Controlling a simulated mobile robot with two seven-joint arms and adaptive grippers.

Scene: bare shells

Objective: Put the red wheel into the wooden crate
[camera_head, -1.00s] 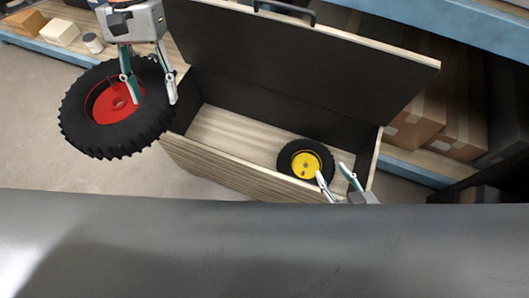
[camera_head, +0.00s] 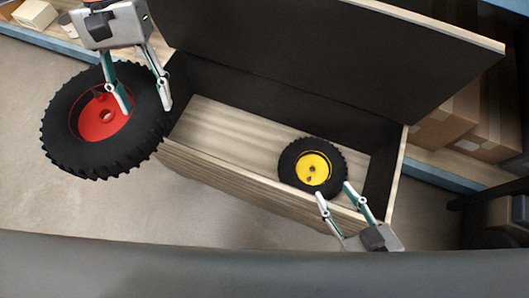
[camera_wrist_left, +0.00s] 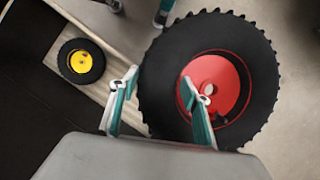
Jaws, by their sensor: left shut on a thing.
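The red wheel (camera_head: 88,122), a red hub in a thick black knobbly tyre, hangs left of the wooden crate, outside it. My left gripper (camera_head: 145,103) is shut on its tyre, one finger over the hub side and one at the outer edge. The wheel also shows in the left wrist view (camera_wrist_left: 225,80) between the fingers (camera_wrist_left: 160,98). The wooden crate (camera_head: 235,190) stands open with its dark-lined lid raised at the back. My right gripper (camera_head: 334,190) is at the crate's front wall, its fingers apart and empty, close to a smaller yellow wheel.
The yellow wheel (camera_head: 313,168) lies in the right part of the crate; the left part of its floor is bare. The raised lid (camera_head: 320,60) stands along the back. Shelves with cardboard boxes (camera_head: 450,115) are behind on the right; small boxes (camera_head: 35,14) sit at top left.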

